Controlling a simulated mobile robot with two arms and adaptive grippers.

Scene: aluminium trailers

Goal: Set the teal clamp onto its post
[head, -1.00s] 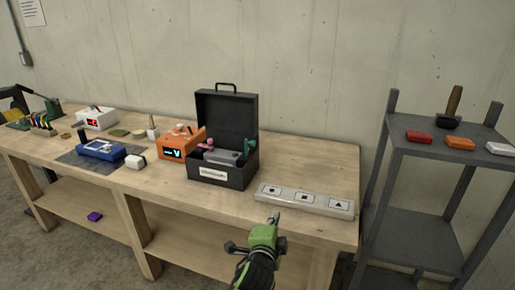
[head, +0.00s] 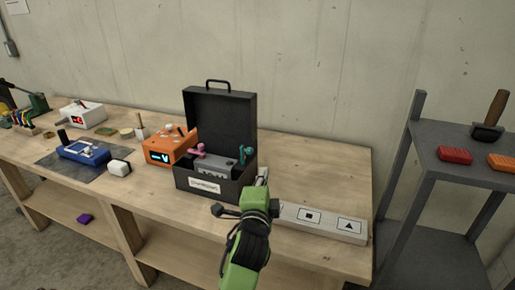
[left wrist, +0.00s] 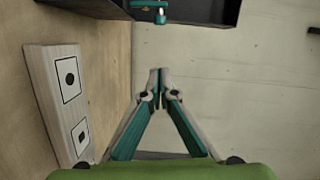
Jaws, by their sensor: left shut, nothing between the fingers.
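The teal clamp (head: 245,154) is at the right side inside the open black case (head: 212,193). In the left wrist view the teal clamp (left wrist: 160,12) shows at the top edge, partly cut off, by the dark case wall (left wrist: 205,14). My left gripper (head: 263,176) is near the case's right front corner, over the far edge of the marked board. Its fingertips (left wrist: 159,76) meet, with nothing between them, apart from the clamp. I cannot pick out the clamp's post for certain. My right gripper is not in view.
A pale board (head: 322,221) with symbol plates lies right of the case; my arm hides its circle plate. A pink piece (head: 197,150) and a grey block (head: 215,166) are in the case. An orange device (head: 170,146) stands left of it. A grey shelf (head: 455,165) stands at right.

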